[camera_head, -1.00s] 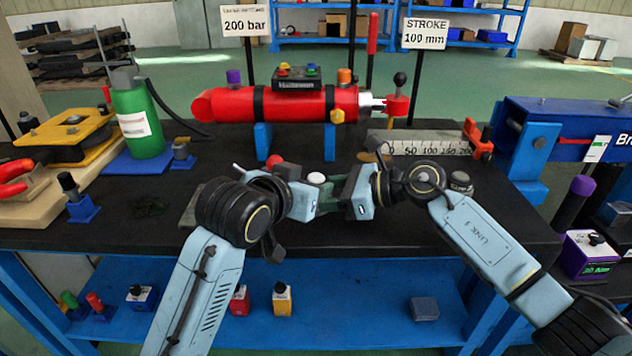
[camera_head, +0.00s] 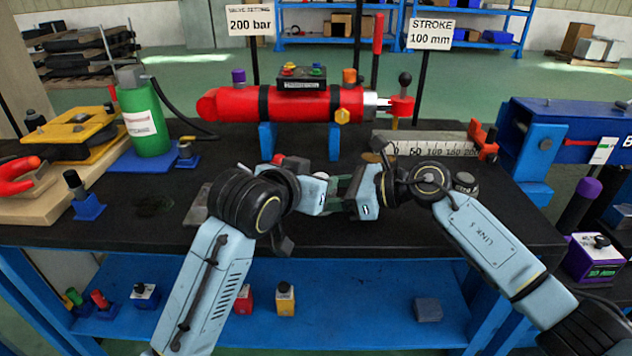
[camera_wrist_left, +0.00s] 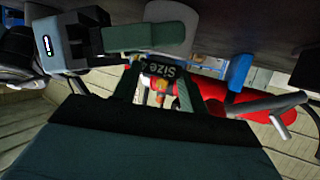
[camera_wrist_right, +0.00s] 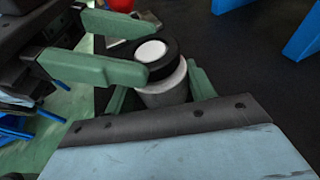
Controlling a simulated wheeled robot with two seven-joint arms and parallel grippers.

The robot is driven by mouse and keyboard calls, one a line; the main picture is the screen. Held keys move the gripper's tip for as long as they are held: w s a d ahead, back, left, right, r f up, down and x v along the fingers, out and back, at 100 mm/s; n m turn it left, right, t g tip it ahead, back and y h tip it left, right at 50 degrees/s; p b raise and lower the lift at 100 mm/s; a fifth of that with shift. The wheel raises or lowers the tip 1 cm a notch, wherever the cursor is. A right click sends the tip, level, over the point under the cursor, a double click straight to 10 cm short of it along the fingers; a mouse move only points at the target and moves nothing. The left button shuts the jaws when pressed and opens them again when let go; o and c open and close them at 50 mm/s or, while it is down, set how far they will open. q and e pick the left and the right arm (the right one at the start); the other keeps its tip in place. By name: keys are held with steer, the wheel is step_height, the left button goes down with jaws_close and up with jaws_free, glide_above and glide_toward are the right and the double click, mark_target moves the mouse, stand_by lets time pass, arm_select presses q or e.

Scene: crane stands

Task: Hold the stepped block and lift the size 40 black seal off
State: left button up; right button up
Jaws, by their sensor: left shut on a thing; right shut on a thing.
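The stepped block (camera_wrist_right: 165,92) is a pale grey and white round piece, upright in the right wrist view. My right gripper (camera_wrist_right: 158,90) is shut on it, with one green finger on either side. The black seal (camera_wrist_right: 168,70) is a thick ring around the block's white top, with "Size 4…" lettering partly readable in the left wrist view (camera_wrist_left: 165,70). My left gripper (camera_wrist_left: 157,84) is shut on the seal from the side, just above my right fingers. In the head view both grippers meet over the bench, left (camera_head: 334,186) and right (camera_head: 348,190), mostly hiding both parts.
A red cylinder (camera_head: 220,104) on blue stands lies behind my grippers. A stroke scale (camera_head: 425,143) is behind my right arm. A green bottle (camera_head: 146,122) and yellow fixture (camera_head: 78,130) stand left. The black bench top (camera_head: 400,230) is clear in front.

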arm_select(q)
step_height(320, 180, up, 9)
steer(key=shift+r, duration=0.15)
arm_select(e)
steer(key=o, duration=1)
steer(key=shift+d, duration=0.1)
